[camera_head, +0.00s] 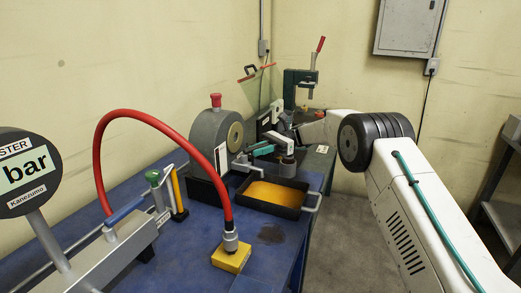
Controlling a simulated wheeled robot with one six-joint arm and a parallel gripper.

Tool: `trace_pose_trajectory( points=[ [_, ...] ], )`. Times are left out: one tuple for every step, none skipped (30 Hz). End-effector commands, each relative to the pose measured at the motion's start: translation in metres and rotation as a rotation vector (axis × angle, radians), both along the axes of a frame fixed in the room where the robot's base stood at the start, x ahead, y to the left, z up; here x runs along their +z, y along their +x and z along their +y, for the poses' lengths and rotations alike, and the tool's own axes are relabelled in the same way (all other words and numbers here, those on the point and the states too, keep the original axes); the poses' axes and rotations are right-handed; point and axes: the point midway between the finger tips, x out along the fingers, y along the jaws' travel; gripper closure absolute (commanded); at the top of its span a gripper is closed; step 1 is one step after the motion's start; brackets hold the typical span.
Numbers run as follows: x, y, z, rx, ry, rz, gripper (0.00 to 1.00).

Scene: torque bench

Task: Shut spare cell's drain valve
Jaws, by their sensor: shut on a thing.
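A grey round cell (208,130) with a red knob on top and a tan disc on its face stands at the middle of the blue bench. A small teal lever (262,150) sticks out at its right, above the tray; I take it for the drain valve's handle. My arm reaches in from the right, and my gripper (272,146) is shut at this lever, small and partly hidden by my wrist. The lever looks roughly level. No label that I can read marks the cell as the spare.
A black tray (304,206) with orange liquid sits below the lever. A red hose (155,117) arches to a yellow block (230,259) at the front. A round bar gauge (25,172) stands at left. A green press (294,88) stands behind. Open floor lies right of the bench.

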Motion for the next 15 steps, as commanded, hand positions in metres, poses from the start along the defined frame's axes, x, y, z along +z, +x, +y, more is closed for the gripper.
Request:
trace_pose_trajectory(
  points=[
    [0.0006, 0.0009, -0.0019, -0.002, 0.0, -0.001, 1.0],
    [0.0006, 0.001, -0.0018, -0.002, 0.0, -0.001, 1.0],
    [0.0006, 0.001, -0.0017, -0.003, 0.0, -0.001, 1.0],
    [0.0006, 0.0011, -0.0018, -0.003, 0.0, -0.001, 1.0],
    [0.0006, 0.0012, -0.0019, -0.003, 0.0, -0.001, 1.0],
    [0.0006, 0.0011, -0.0017, -0.003, 0.0, -0.001, 1.0],
    [0.0007, 0.0009, -0.0012, -0.002, 0.0, -0.001, 1.0],
    [0.0007, 0.0009, -0.001, -0.002, 0.0, -0.001, 0.79],
    [0.0007, 0.0008, -0.0008, -0.002, 0.0, -0.001, 0.68],
    [0.0006, 0.0007, -0.0005, -0.002, 0.0, -0.001, 0.6],
    [0.0006, 0.0006, 0.0, -0.002, 0.0, -0.001, 0.6],
    [0.0005, 0.0003, 0.0007, -0.001, 0.0, -0.001, 0.6],
    [0.0005, 0.0002, 0.0013, 0.0, 0.0, -0.001, 0.6],
    [0.0005, 0.0, 0.0018, 0.0, 0.0, -0.001, 0.6],
    [0.0004, -0.0001, 0.0022, 0.001, 0.0, -0.001, 0.6]
  ],
)
